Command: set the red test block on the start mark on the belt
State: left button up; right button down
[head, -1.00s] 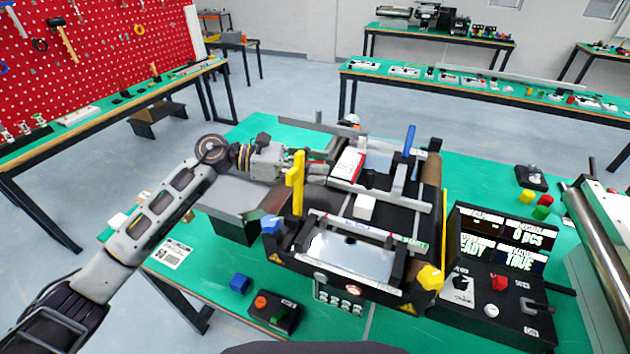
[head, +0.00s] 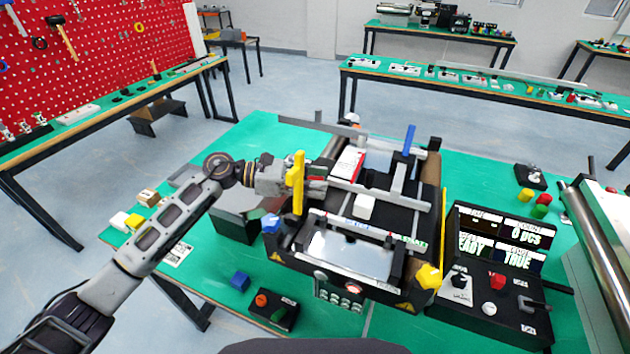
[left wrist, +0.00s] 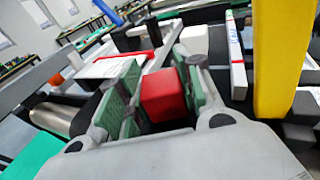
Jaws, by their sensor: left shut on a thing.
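My left gripper (head: 318,176) is at the left side of the mini conveyor, just behind the yellow upright post (head: 297,183). In the left wrist view its green-padded fingers (left wrist: 160,93) are shut on the red test block (left wrist: 164,95). In the head view the block is mostly hidden by the fingers and post. The dark belt (head: 386,214) lies to the right of the gripper, with a white block (head: 364,207) on the conveyor. My right gripper is not in view.
A red-and-white piece (head: 347,166) stands close to the gripper. Grey rails and a blue post (head: 409,139) rise over the conveyor. A control panel (head: 490,265) with a display stands at the right. A blue cube (head: 240,281) and a button box (head: 275,309) lie in front.

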pick_arm(q)
jog(key=shift+f, duration=0.15)
dwell(0.3)
jog(key=o, duration=0.7)
jog(key=shift+o, duration=1.7)
